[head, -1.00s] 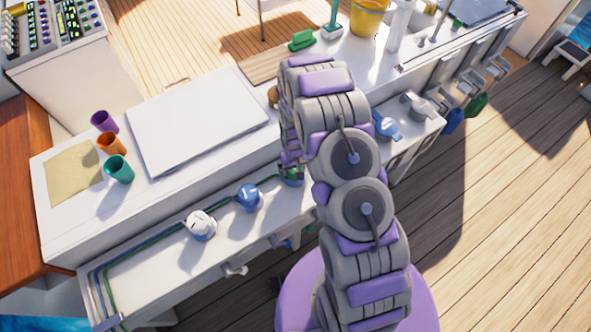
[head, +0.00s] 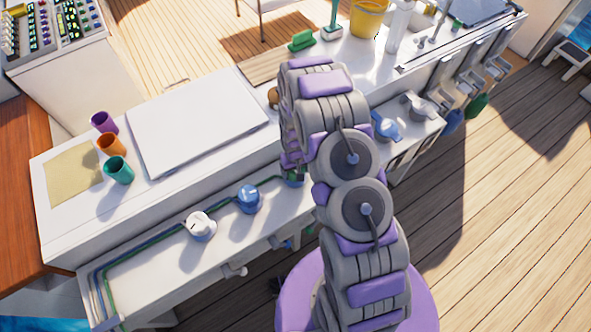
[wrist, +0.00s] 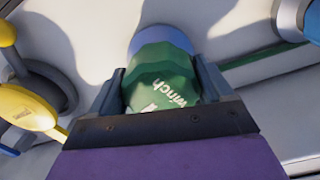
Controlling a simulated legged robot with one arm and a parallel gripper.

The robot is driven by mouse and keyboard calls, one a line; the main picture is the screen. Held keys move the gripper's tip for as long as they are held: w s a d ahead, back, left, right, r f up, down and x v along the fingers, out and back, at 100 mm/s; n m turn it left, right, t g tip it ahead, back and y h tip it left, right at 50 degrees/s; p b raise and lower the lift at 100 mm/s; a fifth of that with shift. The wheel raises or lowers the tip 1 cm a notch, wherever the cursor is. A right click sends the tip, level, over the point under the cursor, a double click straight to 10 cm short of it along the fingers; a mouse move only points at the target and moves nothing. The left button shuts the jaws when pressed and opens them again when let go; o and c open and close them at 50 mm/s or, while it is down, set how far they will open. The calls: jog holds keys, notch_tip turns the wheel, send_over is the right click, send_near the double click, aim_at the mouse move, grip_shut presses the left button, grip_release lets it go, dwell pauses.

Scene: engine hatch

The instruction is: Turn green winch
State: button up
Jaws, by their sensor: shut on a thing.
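The green winch (wrist: 165,85) is a faceted green knob with white "winch" lettering, seen in the wrist view between the two dark fingers of my gripper (wrist: 160,72). The fingers are shut on its sides. The lettering is slanted in the picture. In the head view only a little of the green winch (head: 293,181) shows below my gripper (head: 290,160), and my arm hides the rest.
A blue knob (head: 249,198) and a white knob (head: 200,225) stand to the left on the same ledge. A yellow round part (wrist: 22,108) is close on the left in the wrist view. A white hatch lid (head: 197,120) and several cups lie behind.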

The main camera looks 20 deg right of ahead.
jog(key=m+p, duration=0.2)
jog(key=m, duration=0.1)
jog(key=shift+r, duration=0.1)
jog(key=m+p, duration=0.1)
jog(key=m, duration=0.4)
jog(key=shift+a, duration=0.15)
dwell(0.5)
jog(key=o, duration=1)
jog(key=shift+c, duration=0.2)
notch_tip(320, 180, up, 17)
jog(key=p, duration=0.2)
jog(key=shift+w+r, duration=0.1)
jog(key=shift+r, duration=0.05)
